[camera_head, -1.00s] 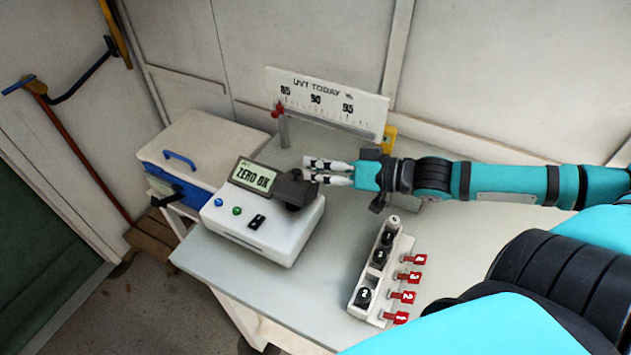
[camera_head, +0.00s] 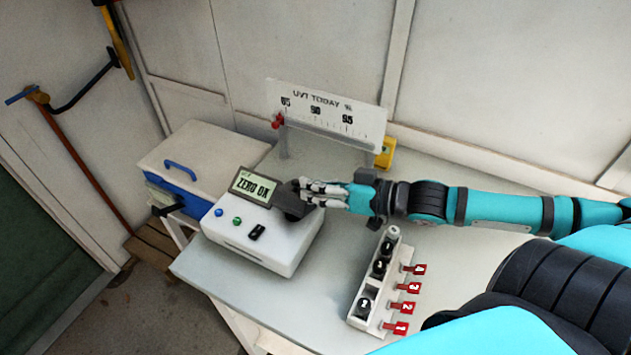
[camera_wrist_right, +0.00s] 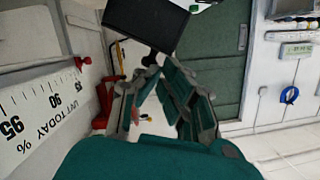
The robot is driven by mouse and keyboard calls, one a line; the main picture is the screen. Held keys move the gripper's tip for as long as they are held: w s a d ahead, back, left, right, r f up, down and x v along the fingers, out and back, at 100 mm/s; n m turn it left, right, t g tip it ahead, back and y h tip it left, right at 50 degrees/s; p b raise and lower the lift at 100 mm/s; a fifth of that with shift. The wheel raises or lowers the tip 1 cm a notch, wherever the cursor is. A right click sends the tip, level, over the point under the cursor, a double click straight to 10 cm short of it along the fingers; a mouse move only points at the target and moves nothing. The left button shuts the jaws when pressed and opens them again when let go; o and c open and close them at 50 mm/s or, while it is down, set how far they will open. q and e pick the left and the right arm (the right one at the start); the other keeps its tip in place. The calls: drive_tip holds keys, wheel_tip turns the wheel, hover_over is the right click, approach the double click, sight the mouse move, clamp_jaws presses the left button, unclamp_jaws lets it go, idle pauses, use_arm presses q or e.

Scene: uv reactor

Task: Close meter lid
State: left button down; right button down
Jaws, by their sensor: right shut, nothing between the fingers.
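The meter (camera_head: 262,240) is a white box on the table, with a screen (camera_head: 254,187) reading "ZERO OK". Its dark lid (camera_head: 288,203) is at the box's right rear, beside the screen, and appears raised and tilted. My right gripper (camera_head: 306,191) comes in from the right, fingers shut and empty, right at the lid's right side. I cannot tell whether they touch. The fingers also show in the right wrist view (camera_wrist_right: 163,75), below a dark flat panel (camera_wrist_right: 147,22), which may be the lid. My left gripper is not in view.
A "UVT TODAY" scale board (camera_head: 330,112) with a red pointer stands behind the gripper. A rack (camera_head: 378,280) with dark vials and red number tags is at the right front. A blue and white cooler (camera_head: 200,160) is on the left. The table front is clear.

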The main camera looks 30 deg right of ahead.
drive_tip(key=shift+s+a+n+h+p, duration=0.25)
drive_tip(key=shift+a+n+p, duration=0.2)
drive_tip(key=shift+n, duration=0.25)
drive_tip(key=shift+s+a+f+n+t+h+p, duration=0.25)
drive_tip(key=shift+a+f+n+p, duration=0.1)
drive_tip(key=shift+a+n, duration=0.1)
drive_tip(key=shift+s+a+f+n+t+h+p, duration=0.2)
drive_tip(key=shift+a+n+p, duration=0.1)
drive_tip(key=shift+n, duration=0.15)
drive_tip(key=shift+s+a+f, duration=0.1)
drive_tip(key=shift+a+f, duration=0.1)
drive_tip(key=shift+s+a+f+p, duration=0.25)
drive_tip(key=shift+a+f+p, duration=0.1)
drive_tip(key=shift+f+p, duration=0.1)
